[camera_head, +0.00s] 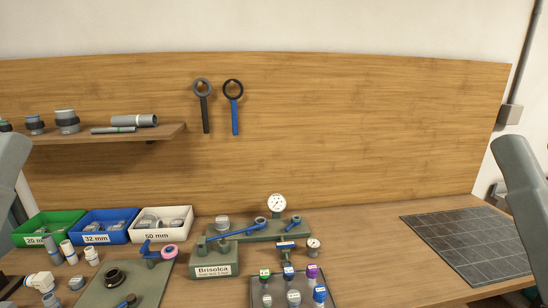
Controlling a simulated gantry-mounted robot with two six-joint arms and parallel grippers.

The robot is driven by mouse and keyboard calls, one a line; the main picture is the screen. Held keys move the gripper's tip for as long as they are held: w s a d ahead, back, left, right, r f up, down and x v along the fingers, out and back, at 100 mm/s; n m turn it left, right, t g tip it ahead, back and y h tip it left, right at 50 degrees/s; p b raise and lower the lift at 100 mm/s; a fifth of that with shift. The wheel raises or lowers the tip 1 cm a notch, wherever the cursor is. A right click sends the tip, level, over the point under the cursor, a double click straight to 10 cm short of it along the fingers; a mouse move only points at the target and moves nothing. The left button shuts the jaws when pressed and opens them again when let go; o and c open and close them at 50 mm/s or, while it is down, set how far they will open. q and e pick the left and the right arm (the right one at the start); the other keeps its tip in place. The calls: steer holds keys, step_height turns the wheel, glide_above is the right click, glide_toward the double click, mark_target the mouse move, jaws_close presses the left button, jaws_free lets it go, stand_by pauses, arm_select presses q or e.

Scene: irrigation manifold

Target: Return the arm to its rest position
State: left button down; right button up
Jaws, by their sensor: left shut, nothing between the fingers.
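My left arm (10,160) is a grey link at the left edge of the head view. My left gripper (11,286) is a small dark shape at the lower left corner, partly cut off by the frame. It is shut and empty, left of a white pipe fitting (38,281). My right arm (522,185) comes down at the right edge, beside the dark grid mat. Its gripper is outside the frame.
Green (27,236), blue (84,238) and white (144,238) bins hold fittings. A green manifold block (212,258) with gauges stands mid-bench. A tray (262,299) holds several capped parts. The dark grid mat (470,247) is bare. Shelf (160,132) and hung wrenches (234,108) are behind.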

step_height(320, 180, up, 36)
steer(key=p, duration=3.2)
steer(key=shift+f, duration=0.25)
